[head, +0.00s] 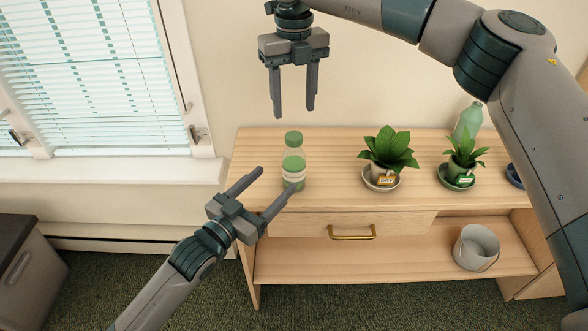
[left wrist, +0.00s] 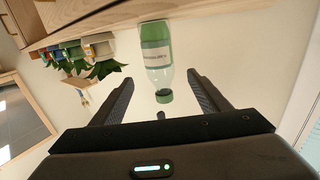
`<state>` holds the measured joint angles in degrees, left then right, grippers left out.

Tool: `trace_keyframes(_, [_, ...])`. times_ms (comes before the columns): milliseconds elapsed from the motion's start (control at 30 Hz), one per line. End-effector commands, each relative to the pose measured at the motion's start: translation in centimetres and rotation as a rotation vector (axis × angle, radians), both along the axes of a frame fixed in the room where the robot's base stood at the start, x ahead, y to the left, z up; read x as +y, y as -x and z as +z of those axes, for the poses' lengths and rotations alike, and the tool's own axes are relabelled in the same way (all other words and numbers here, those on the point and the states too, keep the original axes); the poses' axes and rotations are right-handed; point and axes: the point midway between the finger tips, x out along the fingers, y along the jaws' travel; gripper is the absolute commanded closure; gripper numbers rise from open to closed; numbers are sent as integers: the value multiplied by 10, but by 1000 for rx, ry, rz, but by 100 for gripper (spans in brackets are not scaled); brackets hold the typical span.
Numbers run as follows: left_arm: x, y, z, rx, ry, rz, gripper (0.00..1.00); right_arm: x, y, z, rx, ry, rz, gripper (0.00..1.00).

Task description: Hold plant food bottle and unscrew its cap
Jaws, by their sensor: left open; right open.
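The plant food bottle (head: 293,172) stands upright near the left end of the wooden cabinet top. It is clear and green with a white label and a green cap (head: 293,138) on top. My left gripper (head: 276,180) is open and empty, reaching in from the lower left with its fingers just short of the bottle. In the left wrist view, the bottle (left wrist: 156,50) appears upside down between the open fingers, its cap (left wrist: 164,96) towards the palm side. My right gripper (head: 294,112) is open and empty, pointing down above the cap, apart from it.
A pale green bottle (head: 468,118) stands behind the right plant. A grey bucket (head: 477,247) sits on the lower shelf.

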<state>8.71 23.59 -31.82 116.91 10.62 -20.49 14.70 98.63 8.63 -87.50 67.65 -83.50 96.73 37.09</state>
Motion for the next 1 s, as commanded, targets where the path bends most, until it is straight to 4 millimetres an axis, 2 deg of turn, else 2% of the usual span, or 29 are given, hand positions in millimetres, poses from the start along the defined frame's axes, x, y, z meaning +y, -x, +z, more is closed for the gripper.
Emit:
trace_keyframes(300, [-31,-44,1,-1,0,0,31,0,0,0,0,0,0,50])
trace_keyframes(533, [-49,-69,0,0,0,0,31,0,0,0,0,0,0,50])
trace_keyframes(733, [-57,-80,0,0,0,0,31,0,0,0,0,0,0,50])
trace_keyframes(1000, [-58,-82,0,-1,-1,0,31,0,0,0,0,0,0,50])
